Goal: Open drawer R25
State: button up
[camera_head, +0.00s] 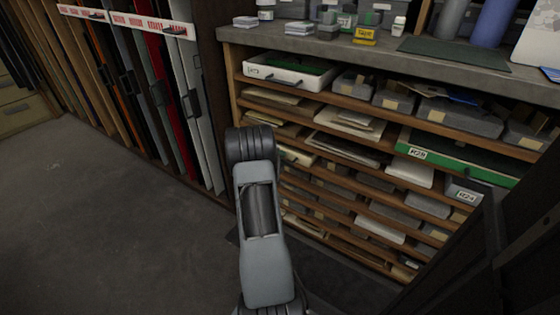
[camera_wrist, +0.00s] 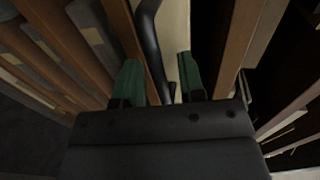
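A gap shows at the right finger, so the gripper is open around the handle and not clamped. In the head view my arm hides the gripper; part of a cream drawer front (camera_head: 298,155) shows just right of the arm.
The wooden shelf rack (camera_head: 340,98) holds a white drawer (camera_head: 288,73) with a handle, a green-edged drawer (camera_head: 460,162) and several grey boxes. Upright panels (camera_head: 196,110) stand at left. A dark panel (camera_head: 470,255) is close at lower right. Floor (camera_head: 90,230) is clear at left.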

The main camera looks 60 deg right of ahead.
jog(key=shift+c, duration=0.2)
grip_shut()
dwell(0.4)
